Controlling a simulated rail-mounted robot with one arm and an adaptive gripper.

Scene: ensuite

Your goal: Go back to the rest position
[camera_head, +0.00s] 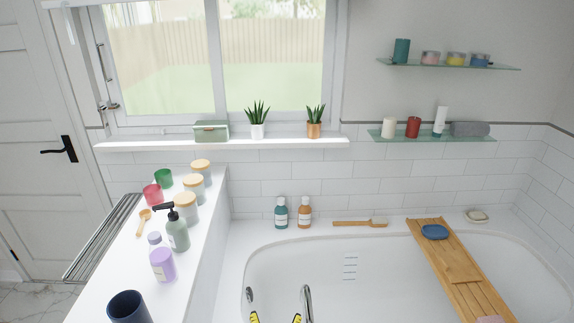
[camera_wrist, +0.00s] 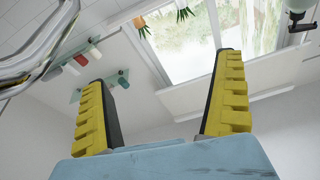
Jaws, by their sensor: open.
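My gripper (camera_head: 275,318) shows at the bottom edge of the head view as two yellow fingertips in front of the bathtub. In the wrist view my gripper (camera_wrist: 163,108) has its two yellow fingers wide apart with nothing between them. The wrist picture is turned over, with the window and shelves showing past the fingers. The rest of my arm is out of view in the head view.
The bathtub (camera_head: 330,262) has a chrome tap (camera_head: 307,300) close to my fingertips. A wooden bath tray (camera_head: 455,262) spans its right side. The white counter (camera_head: 105,275) at left holds jars, a pump bottle (camera_head: 178,235) and a dark blue cup (camera_head: 128,307).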

